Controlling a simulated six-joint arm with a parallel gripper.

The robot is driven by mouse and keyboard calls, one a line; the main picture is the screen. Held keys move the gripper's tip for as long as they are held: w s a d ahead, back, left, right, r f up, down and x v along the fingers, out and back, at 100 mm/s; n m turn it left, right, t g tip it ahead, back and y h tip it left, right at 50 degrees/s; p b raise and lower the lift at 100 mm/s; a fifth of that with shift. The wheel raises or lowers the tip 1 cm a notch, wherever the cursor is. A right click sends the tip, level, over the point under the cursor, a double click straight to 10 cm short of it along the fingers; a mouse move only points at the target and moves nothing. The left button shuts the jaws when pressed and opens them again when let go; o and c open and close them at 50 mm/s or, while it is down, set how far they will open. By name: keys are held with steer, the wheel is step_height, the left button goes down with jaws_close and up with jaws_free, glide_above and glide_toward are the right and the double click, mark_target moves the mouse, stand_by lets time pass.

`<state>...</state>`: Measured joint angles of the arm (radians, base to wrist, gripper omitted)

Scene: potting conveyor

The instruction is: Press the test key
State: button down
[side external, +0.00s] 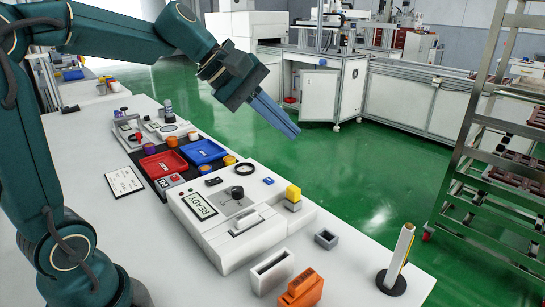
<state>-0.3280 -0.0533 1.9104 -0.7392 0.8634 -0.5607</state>
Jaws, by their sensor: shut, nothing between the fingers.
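A white tester box (222,240) stands on the white bench, with a display (199,206) reading READY. My gripper (293,130) has long blue fingers, shut and empty. It hangs in the air above and behind the box, pointing down to the right, well clear of it.
A yellow-topped block (292,195) stands at the box's right end. In front are a white open holder (271,270), an orange block (302,288), a small grey box (326,238) and an upright roll (398,255). Red (164,164) and blue (203,151) trays lie left.

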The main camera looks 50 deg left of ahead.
steer(key=w+a+f+n+t, duration=0.1)
steer(key=w+a+f+n, duration=0.2)
steer(key=w+a+n, duration=0.4)
glide_above(269, 180)
steer(key=a, duration=0.1)
step_height(269, 180, down, 5)
steer(key=shift+s+n, duration=0.4)
steer(key=shift+f, duration=4.35)
steer(key=shift+f, duration=0.15)
steer(key=shift+f, duration=0.25)
